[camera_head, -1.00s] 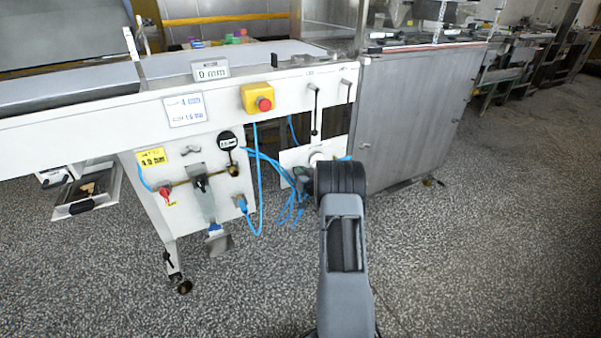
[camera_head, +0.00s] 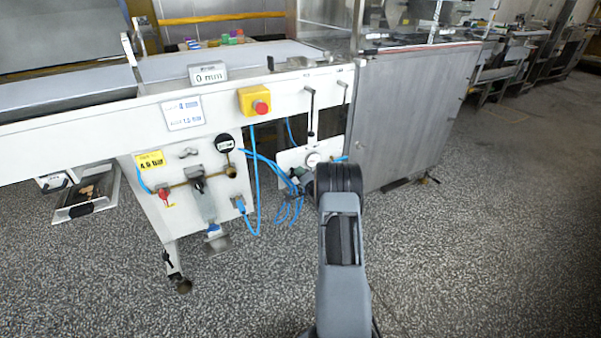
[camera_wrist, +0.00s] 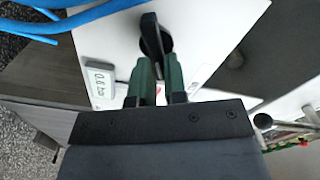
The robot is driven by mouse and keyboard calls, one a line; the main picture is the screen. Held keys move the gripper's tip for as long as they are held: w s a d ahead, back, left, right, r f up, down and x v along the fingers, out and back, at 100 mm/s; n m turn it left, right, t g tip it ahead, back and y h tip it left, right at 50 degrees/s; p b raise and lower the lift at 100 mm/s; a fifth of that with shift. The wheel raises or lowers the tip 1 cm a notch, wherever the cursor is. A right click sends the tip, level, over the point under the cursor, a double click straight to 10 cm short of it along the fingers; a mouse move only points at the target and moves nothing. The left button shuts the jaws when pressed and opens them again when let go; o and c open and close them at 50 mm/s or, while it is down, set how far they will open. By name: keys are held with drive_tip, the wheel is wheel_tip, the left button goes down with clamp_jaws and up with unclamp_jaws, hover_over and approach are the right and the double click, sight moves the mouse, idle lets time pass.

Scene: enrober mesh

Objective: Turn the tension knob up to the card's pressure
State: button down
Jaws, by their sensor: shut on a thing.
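In the wrist view the black tension knob (camera_wrist: 151,35) stands out from a white panel (camera_wrist: 205,45). My gripper (camera_wrist: 158,65), with green fingers, is shut on the knob's bar. A small display (camera_wrist: 101,82) beside the knob shows a turned pressure reading that looks like 0.6 bar, but I cannot be sure. In the head view the white card (camera_head: 184,112) on the machine's front has a lower line that looks like 1.5 bar. There my gripper (camera_head: 300,180) is at the low white panel, largely hidden by my wrist.
Blue hoses (camera_head: 258,185) hang beside my gripper and also cross the wrist view (camera_wrist: 85,18). A yellow 4.6 bar label (camera_head: 150,160), a red emergency button (camera_head: 262,107) and a 0 mm display (camera_head: 208,73) are on the machine. A grey cabinet (camera_head: 405,120) stands to the right.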

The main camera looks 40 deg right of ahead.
drive_tip(key=m, duration=0.4)
drive_tip(key=shift+d+f+m+p, duration=0.1)
drive_tip(key=shift+f+m+p, duration=0.25)
drive_tip(key=shift+m+p, duration=0.05)
idle(0.4)
drive_tip(key=c, duration=1.2)
unclamp_jaws()
drive_tip(key=shift+o, duration=0.2)
drive_tip(key=s+a+p, duration=0.2)
drive_tip(key=s+p, duration=0.1)
drive_tip(key=s, duration=1)
drive_tip(key=shift+s, duration=0.35)
